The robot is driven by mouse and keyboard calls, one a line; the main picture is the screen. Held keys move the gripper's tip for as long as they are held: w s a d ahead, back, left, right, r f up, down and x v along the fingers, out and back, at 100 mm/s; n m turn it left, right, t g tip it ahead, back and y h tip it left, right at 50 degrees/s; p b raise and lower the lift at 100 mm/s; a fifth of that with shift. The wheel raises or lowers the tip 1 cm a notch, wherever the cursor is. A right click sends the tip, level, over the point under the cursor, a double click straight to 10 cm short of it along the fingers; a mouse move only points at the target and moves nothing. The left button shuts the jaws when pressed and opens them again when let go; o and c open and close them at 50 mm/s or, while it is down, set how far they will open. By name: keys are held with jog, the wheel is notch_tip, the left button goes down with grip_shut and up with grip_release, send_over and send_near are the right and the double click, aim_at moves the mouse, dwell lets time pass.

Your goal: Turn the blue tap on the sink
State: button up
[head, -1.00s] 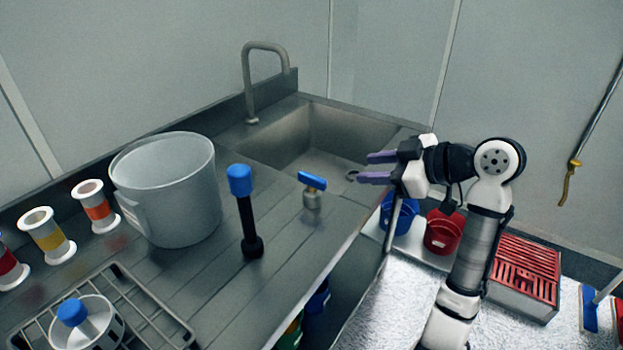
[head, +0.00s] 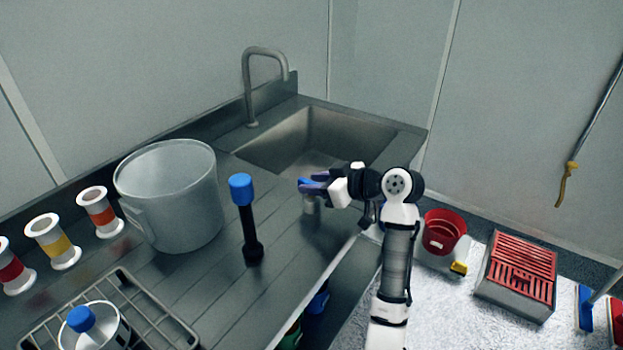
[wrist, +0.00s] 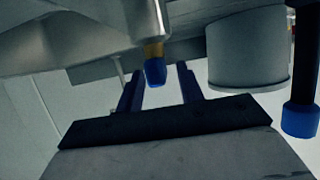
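The blue tap handle (head: 304,183) sits on a short metal valve body (head: 309,207) near the front edge of the counter, in front of the sink (head: 290,145). My gripper (head: 312,182) is at the handle in the head view, its purple fingers reaching in from the right and partly hiding it. In the wrist view the blue tap handle (wrist: 155,72) shows between the two dark fingers of my gripper (wrist: 160,85), with a gap on both sides. The fingers are apart. I cannot tell whether either touches the handle.
A curved faucet (head: 249,90) rises behind the sink. A black tool with a blue head (head: 249,225) stands upright left of the tap, and a large grey bucket (head: 170,200) is farther left.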

jog(key=shift+w+a+f, duration=0.3)
jog(key=shift+w+a, duration=0.05)
jog(key=shift+a, duration=0.15)
grip_shut()
